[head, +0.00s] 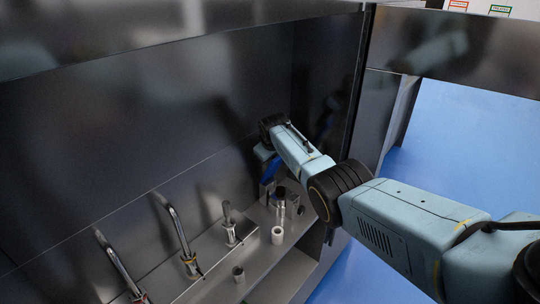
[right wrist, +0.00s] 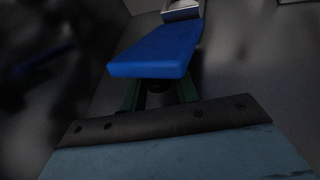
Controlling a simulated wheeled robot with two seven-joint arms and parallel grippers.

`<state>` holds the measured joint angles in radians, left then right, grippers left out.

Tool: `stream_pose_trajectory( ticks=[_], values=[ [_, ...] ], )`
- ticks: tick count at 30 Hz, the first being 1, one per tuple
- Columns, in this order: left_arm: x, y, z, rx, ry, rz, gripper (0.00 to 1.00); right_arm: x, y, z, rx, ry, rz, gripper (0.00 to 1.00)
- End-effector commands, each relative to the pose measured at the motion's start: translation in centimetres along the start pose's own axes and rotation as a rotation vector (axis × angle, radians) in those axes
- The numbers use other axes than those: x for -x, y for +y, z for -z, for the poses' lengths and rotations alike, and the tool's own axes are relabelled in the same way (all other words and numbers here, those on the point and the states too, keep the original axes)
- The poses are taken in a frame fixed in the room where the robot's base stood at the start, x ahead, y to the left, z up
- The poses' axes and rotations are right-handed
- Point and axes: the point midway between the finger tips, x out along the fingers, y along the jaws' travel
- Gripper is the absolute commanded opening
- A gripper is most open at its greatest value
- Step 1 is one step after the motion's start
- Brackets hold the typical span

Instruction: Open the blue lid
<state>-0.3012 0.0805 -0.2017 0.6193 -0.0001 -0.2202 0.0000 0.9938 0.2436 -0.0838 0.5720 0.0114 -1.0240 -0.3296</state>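The blue lid (right wrist: 158,50) is a flat, bright blue slab, filling the upper middle of the right wrist view. In the head view a small blue piece (head: 271,168) shows below the end of my right arm, at the back right corner of the steel bay, partly hidden by the arm. My right gripper (right wrist: 158,92) is at the lid, with two dark green pieces just below the lid's near edge. The lid covers what lies behind them, so I cannot tell whether the fingers grip anything. My left gripper is in neither view.
A steel shelf (head: 215,262) runs along the bay. Bent metal pipes (head: 177,230), a short upright fitting (head: 229,222) and small cylinders (head: 278,235) stand on it, left of and below my right arm. Steel walls (head: 140,125) close the back. Blue floor (head: 460,150) is clear at right.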

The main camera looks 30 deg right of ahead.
Motion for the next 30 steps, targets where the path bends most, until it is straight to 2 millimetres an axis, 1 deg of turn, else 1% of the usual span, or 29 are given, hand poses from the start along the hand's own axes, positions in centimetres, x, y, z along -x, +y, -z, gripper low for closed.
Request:
stream_pose_trajectory(
  ticks=[1, 2, 11, 14, 17, 23, 30],
  values=[
    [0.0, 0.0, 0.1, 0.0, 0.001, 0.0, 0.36, 0.0, 0.0, 0.0, 0.0, 0.0, 0.0, 0.37],
    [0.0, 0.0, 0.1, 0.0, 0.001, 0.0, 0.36, 0.0, 0.0, 0.0, 0.0, 0.0, 0.0, 0.41],
    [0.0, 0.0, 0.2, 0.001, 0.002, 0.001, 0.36, 0.1, 0.1, 0.0, 0.001, 0.0, -0.001, 0.41],
    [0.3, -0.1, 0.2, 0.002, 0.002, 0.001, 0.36, 0.4, 0.1, 0.1, 0.001, 0.001, -0.002, 0.41],
    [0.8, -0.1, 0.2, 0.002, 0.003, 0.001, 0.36, 1.0, 0.2, 0.1, 0.001, 0.001, -0.002, 0.41],
    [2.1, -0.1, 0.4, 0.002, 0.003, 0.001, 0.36, 3.1, 0.2, 0.1, 0.001, 0.001, -0.002, 0.41],
    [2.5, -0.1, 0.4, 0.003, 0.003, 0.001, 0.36, 6.0, 0.1, 0.1, 0.001, 0.003, -0.002, 0.41]
  ],
)
